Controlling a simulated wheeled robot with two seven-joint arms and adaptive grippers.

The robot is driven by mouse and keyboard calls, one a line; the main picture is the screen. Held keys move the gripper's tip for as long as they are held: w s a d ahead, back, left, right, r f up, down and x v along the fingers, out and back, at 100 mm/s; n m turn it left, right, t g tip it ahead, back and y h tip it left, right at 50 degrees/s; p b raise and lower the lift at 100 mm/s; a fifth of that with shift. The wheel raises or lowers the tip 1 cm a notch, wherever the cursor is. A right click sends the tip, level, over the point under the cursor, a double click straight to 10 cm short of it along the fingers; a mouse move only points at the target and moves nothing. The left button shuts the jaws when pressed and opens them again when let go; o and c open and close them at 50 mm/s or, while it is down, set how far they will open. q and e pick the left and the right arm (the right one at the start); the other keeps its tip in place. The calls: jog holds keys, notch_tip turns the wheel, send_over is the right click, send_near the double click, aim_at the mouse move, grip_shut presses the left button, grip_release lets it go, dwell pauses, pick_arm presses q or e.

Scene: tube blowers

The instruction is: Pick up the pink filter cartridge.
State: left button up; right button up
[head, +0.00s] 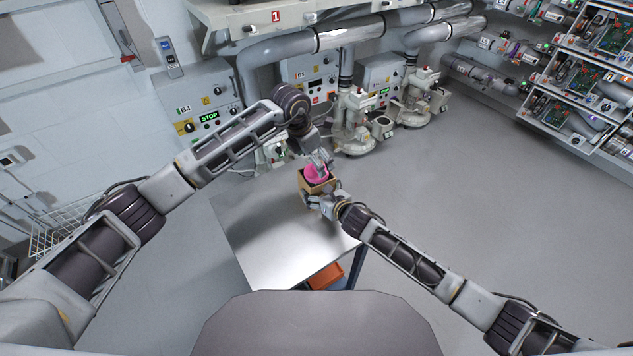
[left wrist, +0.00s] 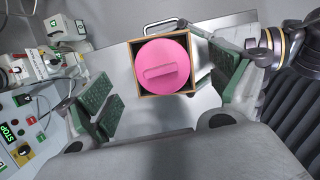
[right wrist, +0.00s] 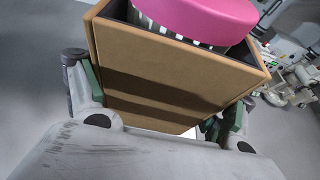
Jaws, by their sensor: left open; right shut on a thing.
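The pink filter cartridge (head: 316,173) sits in an open-topped brown box (head: 304,184) above the far right part of the metal table. In the left wrist view its round pink top (left wrist: 165,65) with a raised bar handle fills most of the box opening. My left gripper (head: 322,160) is open just above the cartridge; its green-padded fingers (left wrist: 165,100) stand apart on either side, not visibly touching it. My right gripper (head: 317,198) is shut on the box, with its fingers on opposite walls of the box (right wrist: 165,85). In the right wrist view the pink top (right wrist: 200,15) rises above the box rim.
The metal table (head: 270,245) is otherwise bare, with an orange bin (head: 326,276) below its top. Grey machines with pipes and valves (head: 355,120) stand behind it. Shelves with circuit boards (head: 600,85) are at the far right. The floor (head: 480,200) at right is clear.

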aim_at(316, 179)
pick_arm(q)
jog(key=shift+x, duration=1.8)
jog(key=shift+a, duration=0.15)
jog(key=shift+s+f, duration=0.1)
jog(key=shift+f, duration=0.05)
jog(key=c, duration=1.6)
